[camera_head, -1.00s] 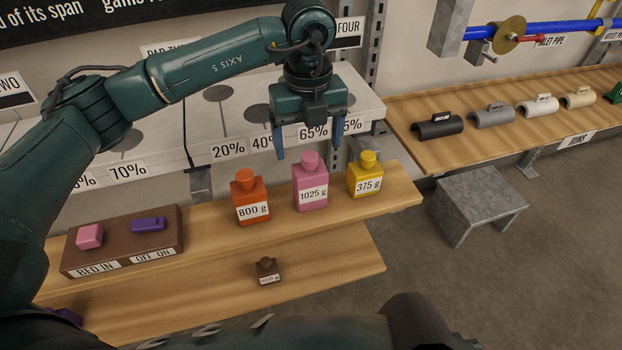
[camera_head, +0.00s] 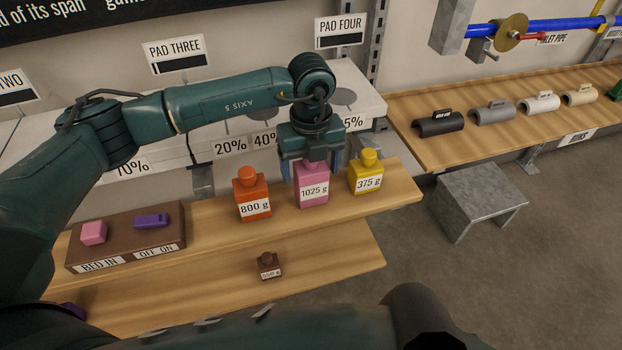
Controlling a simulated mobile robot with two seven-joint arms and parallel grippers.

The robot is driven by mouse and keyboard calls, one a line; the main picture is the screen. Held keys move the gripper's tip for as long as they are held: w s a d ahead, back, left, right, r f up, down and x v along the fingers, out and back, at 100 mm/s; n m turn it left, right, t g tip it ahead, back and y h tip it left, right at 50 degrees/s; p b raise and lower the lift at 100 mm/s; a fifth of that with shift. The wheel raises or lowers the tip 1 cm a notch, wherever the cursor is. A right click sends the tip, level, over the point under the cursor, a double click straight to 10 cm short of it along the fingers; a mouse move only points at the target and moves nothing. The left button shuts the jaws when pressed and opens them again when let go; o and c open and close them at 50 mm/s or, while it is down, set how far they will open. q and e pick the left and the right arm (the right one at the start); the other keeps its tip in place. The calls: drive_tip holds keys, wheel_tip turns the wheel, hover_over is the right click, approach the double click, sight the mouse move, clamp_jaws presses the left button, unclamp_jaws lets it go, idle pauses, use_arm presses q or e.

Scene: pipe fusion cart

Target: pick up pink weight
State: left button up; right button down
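The pink weight (camera_head: 312,192), labelled 1025 g, stands upright on the wooden shelf between an orange weight (camera_head: 251,190) labelled 800 g and a yellow weight (camera_head: 368,172) labelled 375 g. My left gripper (camera_head: 313,172) is directly over the pink weight, pointing down. Its fingers are apart, one at each side of the weight's top. The gripper hides the weight's cap. I cannot tell whether the fingers touch it. My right gripper does not show.
A brown box (camera_head: 126,239) with a pink and a purple button sits at the shelf's left. A small brown weight (camera_head: 268,265) stands on the lower shelf (camera_head: 340,262). A grey metal stool (camera_head: 478,195) stands on the floor at right. White pads with percent labels lie behind the shelf.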

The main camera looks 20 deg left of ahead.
use_arm(q)
drive_tip(key=c, duration=1.6)
drive_tip(key=shift+w+r, duration=0.1)
drive_tip(key=shift+r, duration=0.05)
clamp_jaws()
